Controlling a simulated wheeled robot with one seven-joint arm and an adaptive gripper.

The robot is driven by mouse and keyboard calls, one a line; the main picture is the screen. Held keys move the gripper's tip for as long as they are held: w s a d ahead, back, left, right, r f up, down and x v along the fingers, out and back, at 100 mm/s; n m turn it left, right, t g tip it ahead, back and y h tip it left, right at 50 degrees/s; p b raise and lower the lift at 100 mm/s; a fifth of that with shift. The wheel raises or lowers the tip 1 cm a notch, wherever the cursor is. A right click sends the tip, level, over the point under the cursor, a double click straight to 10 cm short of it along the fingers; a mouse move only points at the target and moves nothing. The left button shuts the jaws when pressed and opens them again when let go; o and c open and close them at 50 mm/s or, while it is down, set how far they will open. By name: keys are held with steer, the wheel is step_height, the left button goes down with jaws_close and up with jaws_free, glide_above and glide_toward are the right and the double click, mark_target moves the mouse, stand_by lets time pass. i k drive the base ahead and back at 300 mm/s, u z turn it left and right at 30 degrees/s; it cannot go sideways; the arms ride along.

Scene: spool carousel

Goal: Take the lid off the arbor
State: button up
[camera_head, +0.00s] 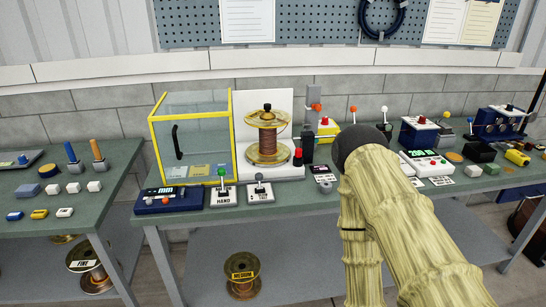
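A spool of copper-coloured wire with brass flanges (268,145) stands upright in front of a white back panel on the middle bench. A small black knob-like cap (267,107) sits on top, at the spool's centre; it looks like the lid on the arbor. The arbor itself is hidden inside the spool. My arm, pale and bamboo-like, rises from the lower right and ends in a dark rounded joint, right of the spool and apart from it. My gripper does not show.
A yellow-framed clear box (192,138) stands just left of the spool. Lever boxes, including one with a green knob (222,190), line the bench front. A red-knobbed post (298,157) and a black block (308,147) stand close right of the spool. Space above the spool is clear.

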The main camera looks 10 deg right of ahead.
mark_target(267, 114)
steer(key=k, duration=0.75)
steer(key=z, duration=0.7)
steer(key=i, duration=1.45)
steer(key=u, duration=0.75)
